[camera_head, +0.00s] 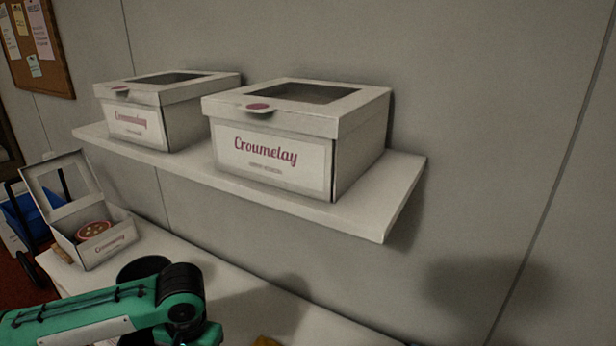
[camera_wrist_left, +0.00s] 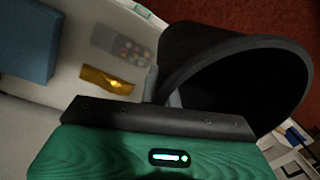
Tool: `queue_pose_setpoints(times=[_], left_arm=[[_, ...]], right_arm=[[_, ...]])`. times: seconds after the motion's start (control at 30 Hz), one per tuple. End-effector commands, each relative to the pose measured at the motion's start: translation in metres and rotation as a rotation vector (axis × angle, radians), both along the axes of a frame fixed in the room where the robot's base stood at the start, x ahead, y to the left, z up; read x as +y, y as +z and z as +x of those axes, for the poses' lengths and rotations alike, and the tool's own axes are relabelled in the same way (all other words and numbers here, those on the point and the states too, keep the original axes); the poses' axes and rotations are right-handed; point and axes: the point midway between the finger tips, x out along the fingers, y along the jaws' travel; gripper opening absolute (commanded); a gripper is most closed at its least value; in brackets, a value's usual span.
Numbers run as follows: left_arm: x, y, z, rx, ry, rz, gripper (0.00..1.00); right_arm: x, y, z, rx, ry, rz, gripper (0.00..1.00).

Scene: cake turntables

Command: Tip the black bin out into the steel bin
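The black bin (camera_wrist_left: 200,45) fills the upper right of the left wrist view, its dark open mouth facing to the lower right. In the head view a dark round rim (camera_head: 143,266), which looks like the same bin, shows behind my green left arm. My left gripper (camera_wrist_left: 163,92) has one pale finger outside the bin's wall and one inside its mouth, and looks closed on the rim. What is inside the bin is too dark to tell. The steel bin is in neither view, and neither is my right gripper.
A shelf (camera_head: 400,190) above the counter (camera_head: 235,290) holds two white cake boxes (camera_head: 270,160) (camera_head: 160,125). An open cake box (camera_head: 105,248) stands at the counter's left. In the wrist view, a blue block (camera_wrist_left: 25,40) and a gold packet (camera_wrist_left: 105,80) lie on the pale surface; red floor (camera_wrist_left: 270,15) lies beyond.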

Motion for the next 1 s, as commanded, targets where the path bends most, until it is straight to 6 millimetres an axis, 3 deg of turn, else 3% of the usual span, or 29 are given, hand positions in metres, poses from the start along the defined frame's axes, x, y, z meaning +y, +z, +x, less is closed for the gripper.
queue_pose_setpoints(times=[0.3,1.0], left_arm=[[-0.0037,-0.0084,-0.0118,-0.004,0.135,0.008,0.00],[-0.0040,-0.0089,-0.0122,-0.003,0.142,0.007,0.00]], right_arm=[[0.0004,0.0001,-0.0001,0.000,0.000,0.000,0.00],[0.0011,0.0001,0.0000,0.000,0.000,0.001,0.00]])
